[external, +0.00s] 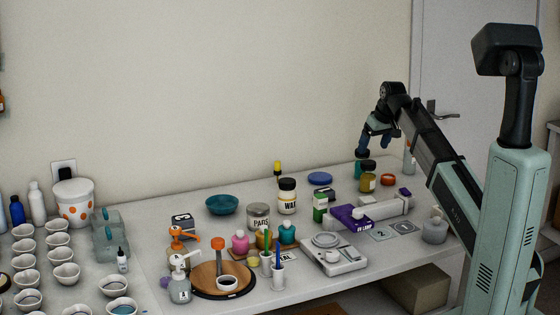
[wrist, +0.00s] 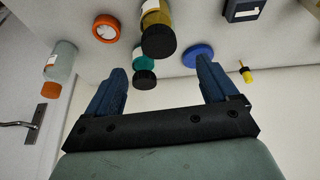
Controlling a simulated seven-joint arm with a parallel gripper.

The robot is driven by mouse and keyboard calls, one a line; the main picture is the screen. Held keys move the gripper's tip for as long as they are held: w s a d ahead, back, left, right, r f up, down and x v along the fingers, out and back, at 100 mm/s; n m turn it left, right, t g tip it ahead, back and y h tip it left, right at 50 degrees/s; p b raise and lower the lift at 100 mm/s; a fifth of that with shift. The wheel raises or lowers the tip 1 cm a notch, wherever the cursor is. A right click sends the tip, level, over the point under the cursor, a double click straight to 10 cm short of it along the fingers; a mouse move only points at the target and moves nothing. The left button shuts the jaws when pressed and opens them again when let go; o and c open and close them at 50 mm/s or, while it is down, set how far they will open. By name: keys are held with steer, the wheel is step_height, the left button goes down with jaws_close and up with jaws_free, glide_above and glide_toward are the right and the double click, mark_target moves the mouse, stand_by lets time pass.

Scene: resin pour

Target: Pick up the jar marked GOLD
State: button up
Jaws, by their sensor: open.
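A gold-yellow jar with a black lid and a pale label (external: 368,184) stands upright near the back right of the table. Its label is too small to read in the external view. In the wrist view the yellow jar (wrist: 157,18) shows at the top middle, beyond the fingertips, with its label partly cut off.
A teal jar with a black lid (wrist: 144,62) stands close beside the yellow jar. An orange-lidded bottle (wrist: 61,62), an orange ring-like item (wrist: 106,28) and a blue disc (wrist: 198,54) are near. A WAX jar (external: 287,199) and a purple box (external: 350,217) stand further left.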

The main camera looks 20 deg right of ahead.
mark_target(368, 162)
steer(key=shift+x, duration=4.95)
steer(key=shift+s+f, duration=0.1)
steer(key=shift+s, duration=0.1)
steer(key=shift+c, duration=0.3)
steer(key=c, duration=1.1)
